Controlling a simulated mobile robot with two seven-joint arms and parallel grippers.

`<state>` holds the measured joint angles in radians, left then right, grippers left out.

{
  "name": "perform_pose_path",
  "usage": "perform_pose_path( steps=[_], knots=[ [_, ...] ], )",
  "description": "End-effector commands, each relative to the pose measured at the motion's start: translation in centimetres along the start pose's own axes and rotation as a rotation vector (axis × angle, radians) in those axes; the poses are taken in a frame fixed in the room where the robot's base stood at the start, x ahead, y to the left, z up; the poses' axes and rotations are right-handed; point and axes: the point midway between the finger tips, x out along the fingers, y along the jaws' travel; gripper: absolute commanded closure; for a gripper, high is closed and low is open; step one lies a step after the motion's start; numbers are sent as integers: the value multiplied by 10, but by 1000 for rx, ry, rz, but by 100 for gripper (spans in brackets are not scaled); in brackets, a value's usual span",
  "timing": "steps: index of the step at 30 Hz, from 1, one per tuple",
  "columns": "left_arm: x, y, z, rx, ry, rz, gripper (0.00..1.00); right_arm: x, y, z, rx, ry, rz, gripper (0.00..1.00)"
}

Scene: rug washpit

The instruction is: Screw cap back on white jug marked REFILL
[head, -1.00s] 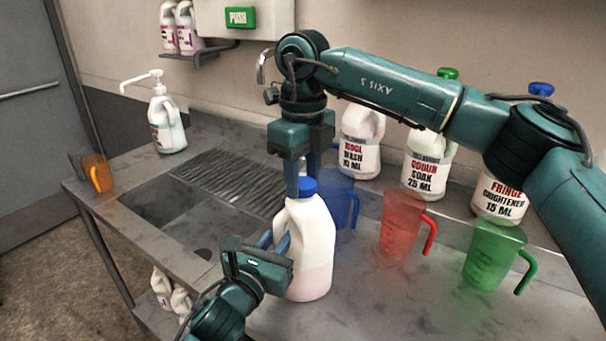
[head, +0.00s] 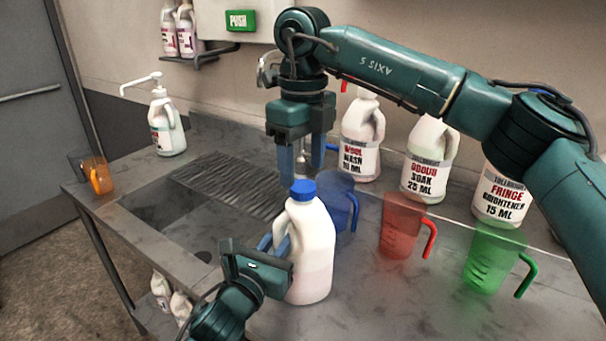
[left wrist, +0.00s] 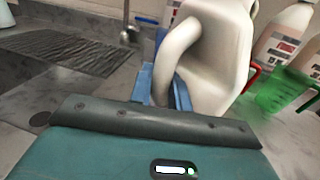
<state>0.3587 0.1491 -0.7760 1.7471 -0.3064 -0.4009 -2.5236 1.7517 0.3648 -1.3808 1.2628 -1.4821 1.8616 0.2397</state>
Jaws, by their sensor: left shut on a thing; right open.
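A white jug (head: 310,262) stands upright on the metal counter in the middle of the head view, with a blue cap (head: 303,190) seated on its neck. No REFILL marking shows on the side I see. My left gripper (head: 275,243) is shut on the jug's handle, and the left wrist view shows the handle (left wrist: 176,58) between its blue fingers. My right gripper (head: 302,168) points down just above the cap. It is open and empty, its fingers apart and clear of the cap.
Blue (head: 342,205), red (head: 402,225) and green (head: 490,258) measuring cups stand right of the jug. Labelled jugs (head: 362,145) line the wall behind. The sink (head: 165,210) lies left, with an orange cup (head: 98,177) and pump bottle (head: 166,128) beyond.

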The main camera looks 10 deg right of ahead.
Motion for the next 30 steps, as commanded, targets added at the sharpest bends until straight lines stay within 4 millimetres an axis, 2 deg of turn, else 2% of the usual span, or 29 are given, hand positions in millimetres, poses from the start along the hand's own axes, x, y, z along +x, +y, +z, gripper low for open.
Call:
perform_pose_path(
  steps=[3,9,13,24,30],
  knots=[
    [0,0,-1,0,3,0,100,-11,0,0,0,0,-1,39],
    [0,0,-1,0,3,0,100,-11,0,0,0,1,0,39],
    [0,0,-1,0,2,0,100,-13,0,0,-18,1,0,43],
    [0,0,-1,0,2,0,100,-42,0,0,-411,2,-2,43],
    [0,0,-1,0,2,0,100,-46,0,0,-490,1,0,43]
  ],
)
